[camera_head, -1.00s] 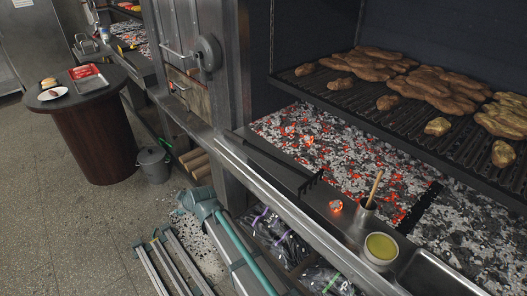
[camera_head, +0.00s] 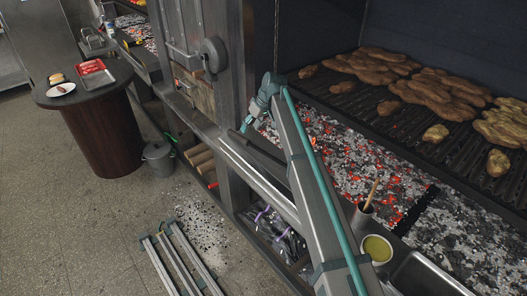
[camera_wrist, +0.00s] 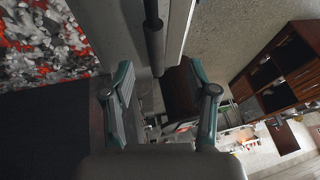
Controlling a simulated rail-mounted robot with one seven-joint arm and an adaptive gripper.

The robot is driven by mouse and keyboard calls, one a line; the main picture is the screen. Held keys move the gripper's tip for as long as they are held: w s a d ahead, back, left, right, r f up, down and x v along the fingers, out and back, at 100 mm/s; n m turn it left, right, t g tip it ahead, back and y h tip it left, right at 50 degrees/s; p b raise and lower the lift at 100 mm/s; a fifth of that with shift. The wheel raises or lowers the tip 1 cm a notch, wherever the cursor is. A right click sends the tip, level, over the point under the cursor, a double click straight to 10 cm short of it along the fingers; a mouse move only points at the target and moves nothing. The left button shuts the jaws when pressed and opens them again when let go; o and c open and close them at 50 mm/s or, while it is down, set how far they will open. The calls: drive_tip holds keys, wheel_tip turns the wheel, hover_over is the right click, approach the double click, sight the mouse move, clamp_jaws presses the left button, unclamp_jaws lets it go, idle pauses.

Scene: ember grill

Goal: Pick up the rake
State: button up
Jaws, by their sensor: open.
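The rake (camera_head: 264,160) is a long dark bar lying along the front ledge of the grill, beside the coal bed. My arm hides its toothed end in the head view. My gripper (camera_head: 246,124) hangs over the ledge near the rake's left, handle end. In the wrist view, the dark rod of the rake (camera_wrist: 153,38) comes down from the top edge, and its end lies in line with the gap between my two open fingers (camera_wrist: 162,82). Nothing is held, and I cannot tell how far above the rake the fingers are.
Glowing coals (camera_head: 350,160) lie just behind the ledge, under a grate (camera_head: 380,112) with meat. A cup with a brush (camera_head: 363,214) and a sauce bowl (camera_head: 377,249) stand to the right. A grey pillar (camera_head: 212,100) rises close to the left of my gripper.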

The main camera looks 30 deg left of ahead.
sight(244, 139)
drive_tip(key=x, duration=0.3)
drive_tip(key=shift+a+f+p, duration=0.1)
drive_tip(key=shift+f+p, duration=0.05)
drive_tip(key=shift+p, duration=0.15)
drive_tip(key=shift+w+p+x, duration=0.2)
drive_tip(key=shift+p+x, duration=0.4)
drive_tip(key=shift+x, duration=0.75)
drive_tip(key=shift+w+p+x, duration=0.15)
drive_tip(key=shift+p+x, duration=0.4)
drive_tip(key=shift+x, duration=0.75)
drive_tip(key=shift+f, duration=0.1)
clamp_jaws()
